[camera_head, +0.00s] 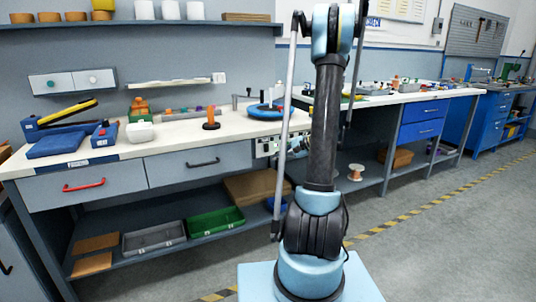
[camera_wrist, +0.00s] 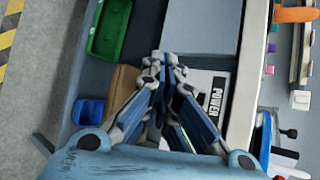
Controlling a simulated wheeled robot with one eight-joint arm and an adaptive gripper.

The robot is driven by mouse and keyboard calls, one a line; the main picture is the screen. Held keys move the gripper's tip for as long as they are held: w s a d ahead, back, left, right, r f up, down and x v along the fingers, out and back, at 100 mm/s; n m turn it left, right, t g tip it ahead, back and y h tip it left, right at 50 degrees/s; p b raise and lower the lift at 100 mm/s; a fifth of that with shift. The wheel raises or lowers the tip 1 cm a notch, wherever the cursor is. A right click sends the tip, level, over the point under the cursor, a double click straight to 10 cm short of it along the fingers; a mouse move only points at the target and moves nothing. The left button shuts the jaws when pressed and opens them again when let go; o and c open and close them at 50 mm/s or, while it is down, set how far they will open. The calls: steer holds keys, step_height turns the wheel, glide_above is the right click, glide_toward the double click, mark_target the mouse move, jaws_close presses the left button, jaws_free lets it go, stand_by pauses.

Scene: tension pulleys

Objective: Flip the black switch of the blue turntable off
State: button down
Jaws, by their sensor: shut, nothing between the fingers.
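The blue turntable (camera_head: 266,112) is a round blue disc on the white bench, close to the front edge and partly behind my arm. In the wrist view, a blue curved edge at the lower right (camera_wrist: 262,138) looks like part of it. A white plate marked POWER (camera_wrist: 215,98) is on the bench front, just right of my gripper. My gripper (camera_wrist: 161,57) is shut and empty, with its fingertips together beside the drawer front.
A panel with sockets (camera_head: 268,146) sits on the bench front below the turntable. An orange upright piece (camera_head: 211,118) stands to its left. A green bin (camera_head: 215,221) and a grey bin (camera_head: 155,238) lie on the lower shelf. The floor in front is clear.

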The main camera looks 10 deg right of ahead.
steer(key=shift+w+a+f, duration=0.2)
steer(key=shift+w+a, duration=0.25)
steer(key=shift+w, duration=0.95)
steer(key=shift+w+a+f, duration=0.2)
steer(key=shift+w+a, duration=0.3)
steer(key=shift+w, duration=0.85)
steer(key=shift+w+a+f, duration=0.2)
steer(key=shift+w+a, duration=0.25)
steer(key=shift+w, duration=0.95)
steer(key=shift+w+a, duration=0.2)
steer(key=shift+w, duration=0.45)
steer(key=shift+s, duration=0.1)
steer(key=shift+s+d, duration=0.2)
steer(key=shift+s, duration=0.45)
steer(key=shift+s+r, duration=0.1)
steer(key=s, duration=0.1)
steer(key=s+d, duration=0.1)
steer(key=s, duration=0.2)
steer(key=shift+s+d+r, duration=0.25)
steer(key=shift+d+r, duration=0.05)
